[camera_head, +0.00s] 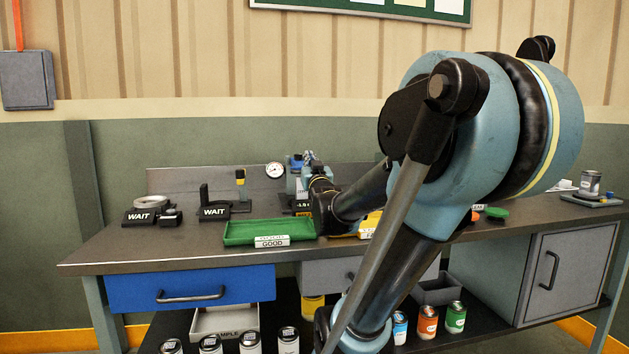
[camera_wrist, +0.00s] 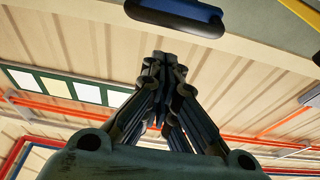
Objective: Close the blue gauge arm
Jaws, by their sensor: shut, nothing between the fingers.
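My gripper (camera_head: 309,156) is at the back middle of the bench, partly hidden by my own arm in the head view. In the wrist view its fingers (camera_wrist: 165,56) are together, with nothing between them. A small blue part (camera_head: 294,160) stands just left of my gripper and looks like the gauge arm. Whether it is raised or lowered is too small to tell. In the wrist view a blue, dark-edged bar (camera_wrist: 178,12) lies beyond the fingertips, apart from them; I cannot tell if it is the same part. A white dial gauge (camera_head: 275,170) is to the left.
A green GOOD tray (camera_head: 238,232) lies at the front of the bench (camera_head: 120,250). Black WAIT stands (camera_head: 213,212) and a yellow-topped post (camera_head: 240,177) are on the left. A yellow tray (camera_head: 371,222) is partly behind my arm. Cans (camera_head: 427,322) stand on the lower shelf.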

